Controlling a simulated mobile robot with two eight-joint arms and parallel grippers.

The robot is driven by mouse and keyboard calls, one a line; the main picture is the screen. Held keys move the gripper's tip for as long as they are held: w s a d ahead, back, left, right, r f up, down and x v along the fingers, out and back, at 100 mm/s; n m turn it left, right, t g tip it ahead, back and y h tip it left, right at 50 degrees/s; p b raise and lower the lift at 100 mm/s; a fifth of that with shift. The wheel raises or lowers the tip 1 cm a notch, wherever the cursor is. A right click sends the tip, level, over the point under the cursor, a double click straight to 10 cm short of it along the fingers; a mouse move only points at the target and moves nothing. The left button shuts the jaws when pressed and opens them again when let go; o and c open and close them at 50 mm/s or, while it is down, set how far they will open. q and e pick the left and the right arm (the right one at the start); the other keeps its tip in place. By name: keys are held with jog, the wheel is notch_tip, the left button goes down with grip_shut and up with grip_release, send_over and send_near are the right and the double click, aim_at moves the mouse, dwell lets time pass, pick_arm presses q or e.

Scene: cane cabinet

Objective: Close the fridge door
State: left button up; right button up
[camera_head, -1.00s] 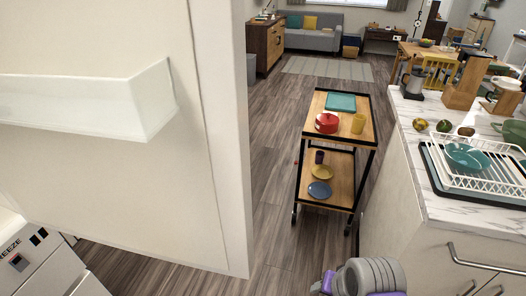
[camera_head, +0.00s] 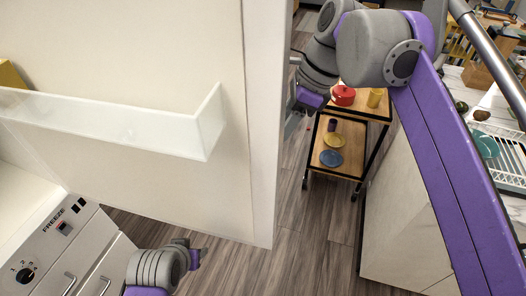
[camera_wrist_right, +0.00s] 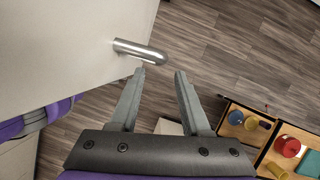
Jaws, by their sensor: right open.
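The fridge door (camera_head: 130,170) stands open as a large white panel across the left of the head view, its inner face with a clear shelf bin (camera_head: 170,130) toward me. In the right wrist view, the door's outer face (camera_wrist_right: 60,50) is at left with a silver bar handle (camera_wrist_right: 140,51). My right gripper (camera_wrist_right: 162,76) is open and empty, its fingertips just short of the handle's end and apart from it. In the head view its fingers are mostly hidden by the door's edge.
The fridge interior and a control panel marked FREEZE (camera_head: 60,228) are at lower left. A wooden trolley (camera_head: 347,138) with dishes stands beyond the door. A counter (camera_head: 400,220) with a dish rack is at right. Wood floor (camera_head: 300,215) lies between door and counter.

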jog(key=x, duration=0.7)
jog(key=shift+a+f, duration=0.2)
jog(key=shift+f, duration=0.1)
grip_shut()
dwell(1.0)
